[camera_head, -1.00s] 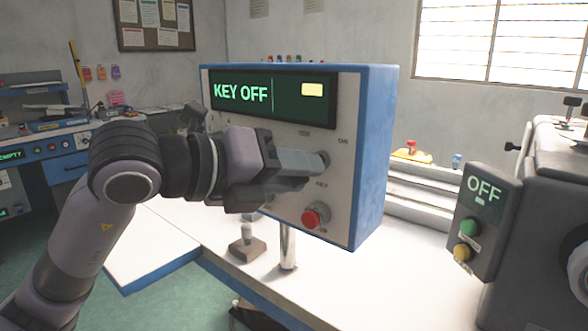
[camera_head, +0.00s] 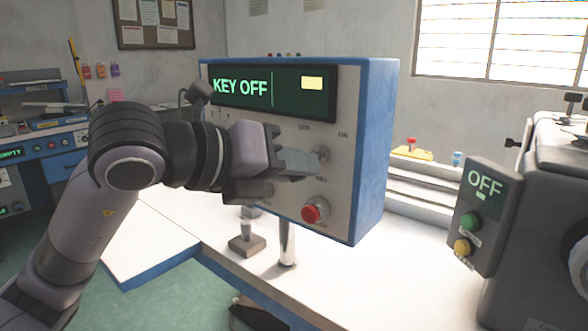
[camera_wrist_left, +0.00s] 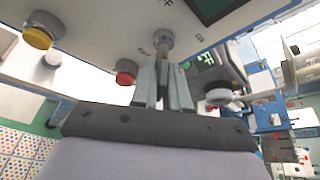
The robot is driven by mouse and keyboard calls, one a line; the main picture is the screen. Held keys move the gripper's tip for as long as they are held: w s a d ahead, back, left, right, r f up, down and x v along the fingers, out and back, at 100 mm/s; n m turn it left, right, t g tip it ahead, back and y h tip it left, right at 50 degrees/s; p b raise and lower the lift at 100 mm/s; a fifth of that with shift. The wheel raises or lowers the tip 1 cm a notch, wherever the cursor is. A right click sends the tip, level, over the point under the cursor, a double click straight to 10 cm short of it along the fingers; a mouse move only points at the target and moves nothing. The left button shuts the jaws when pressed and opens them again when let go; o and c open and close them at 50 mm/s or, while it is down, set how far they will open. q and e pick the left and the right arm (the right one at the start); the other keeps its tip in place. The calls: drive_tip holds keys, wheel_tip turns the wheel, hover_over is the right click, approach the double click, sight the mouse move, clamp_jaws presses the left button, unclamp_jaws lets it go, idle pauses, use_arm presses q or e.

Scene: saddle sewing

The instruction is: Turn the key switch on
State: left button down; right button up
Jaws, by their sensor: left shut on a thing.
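The key switch (camera_head: 321,153) is a small round metal knob on the pale front of a blue control box (camera_head: 372,150). The box's green display (camera_head: 270,88) reads KEY OFF. Labels near the switch read OFF and ON. My left gripper (camera_head: 312,163) comes in from the left with its fingers shut at the key switch, covering part of it. In the left wrist view, the key switch (camera_wrist_left: 163,42) lies just beyond the fingertips of my left gripper (camera_wrist_left: 163,68), which are close together on its key. The key itself is mostly hidden. My right gripper is not in view.
A red button (camera_head: 312,210) sits just below the key switch on the box. A dark machine (camera_head: 550,190) with a panel reading OFF stands at the right. The white table (camera_head: 340,275) has free room in front. A small joystick (camera_head: 247,240) stands below the box.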

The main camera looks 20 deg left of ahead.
use_arm(q)
drive_tip(key=shift+m+y+b, duration=0.35)
drive_tip(key=shift+m+y, duration=0.05)
drive_tip(key=shift+m, duration=0.2)
drive_tip(key=shift+f+m+y+b, duration=0.1)
drive_tip(key=shift+m+y+b, duration=0.65)
drive_tip(key=shift+m, duration=0.25)
drive_tip(key=shift+m+t+y+b, duration=0.4)
drive_tip(key=shift+m+y+b, duration=0.15)
drive_tip(key=shift+m+b, duration=0.45)
drive_tip(key=m+t+y+b, duration=0.1)
drive_tip(key=m+y+b, duration=0.1)
drive_tip(key=b, duration=0.2)
drive_tip(key=shift+f+m, duration=0.1)
drive_tip(key=shift+m, duration=0.3)
drive_tip(key=shift+m+t+y+b, duration=0.4)
drive_tip(key=shift+m+y+b, duration=0.2)
drive_tip(key=shift+m+b, duration=0.5)
drive_tip(key=shift+b, duration=0.35)
drive_tip(key=shift+r+m+b, duration=0.2)
drive_tip(key=shift+m+b, duration=0.1)
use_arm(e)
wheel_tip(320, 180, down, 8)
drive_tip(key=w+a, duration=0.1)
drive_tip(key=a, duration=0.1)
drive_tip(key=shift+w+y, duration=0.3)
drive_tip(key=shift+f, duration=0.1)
